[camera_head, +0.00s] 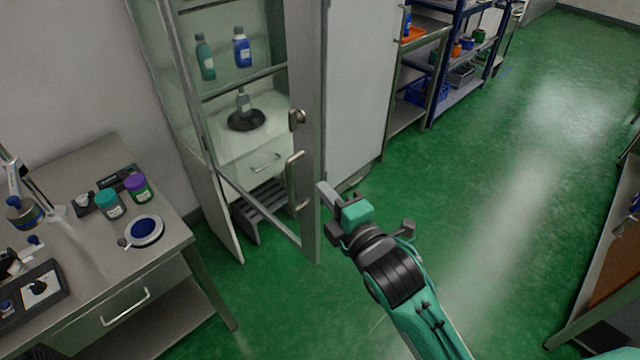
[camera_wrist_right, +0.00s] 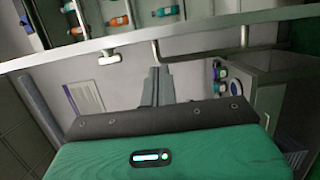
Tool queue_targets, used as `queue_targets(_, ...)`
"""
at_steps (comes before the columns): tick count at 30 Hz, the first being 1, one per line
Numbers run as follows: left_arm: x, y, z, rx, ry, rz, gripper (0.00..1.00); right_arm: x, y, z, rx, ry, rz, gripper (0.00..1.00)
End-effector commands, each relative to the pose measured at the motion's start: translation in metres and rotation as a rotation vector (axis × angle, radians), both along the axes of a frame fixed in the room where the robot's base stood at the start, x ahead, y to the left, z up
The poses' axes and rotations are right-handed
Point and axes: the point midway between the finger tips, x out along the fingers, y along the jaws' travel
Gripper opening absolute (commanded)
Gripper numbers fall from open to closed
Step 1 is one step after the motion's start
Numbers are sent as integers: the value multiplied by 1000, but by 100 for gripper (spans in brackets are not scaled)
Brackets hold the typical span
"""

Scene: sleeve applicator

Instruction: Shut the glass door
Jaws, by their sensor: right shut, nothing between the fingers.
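The glass door (camera_head: 308,150) of the tall cabinet stands open, its metal frame angled out over the green floor. It carries a round knob (camera_head: 297,119) and, lower down, a bar handle (camera_head: 293,181). My right gripper (camera_head: 325,193) is shut and empty, just right of the door frame near the handle's height; I cannot tell whether it touches the door. In the right wrist view the shut fingers (camera_wrist_right: 157,85) point toward the pale door frame (camera_wrist_right: 225,25), with the handle (camera_wrist_right: 155,52) and knob (camera_wrist_right: 108,57) beyond their tips. My left gripper is out of view.
Bottles (camera_head: 242,47) stand on the cabinet's shelves. A workbench (camera_head: 180,232) with jars and a drawer is at the left. Blue shelving (camera_head: 440,60) stands at the back, and a bench (camera_head: 605,260) is at the right edge. The green floor between is clear.

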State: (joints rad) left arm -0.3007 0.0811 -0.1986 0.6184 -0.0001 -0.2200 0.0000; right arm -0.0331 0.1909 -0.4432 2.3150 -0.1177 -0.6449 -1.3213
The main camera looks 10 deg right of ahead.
Motion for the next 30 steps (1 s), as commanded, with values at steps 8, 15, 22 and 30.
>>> queue_targets(8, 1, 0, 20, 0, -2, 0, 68, 47, 19, 4, 3, 2, -1, 0)
queue_targets(15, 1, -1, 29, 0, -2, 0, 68, 75, 30, 2, 2, 2, -1, 0)
queue_targets(22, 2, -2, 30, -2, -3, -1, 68, 82, 33, 0, 1, 2, 0, 0)
queue_targets(30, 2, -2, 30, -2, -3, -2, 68, 81, 33, 0, 1, 2, 0, 0)
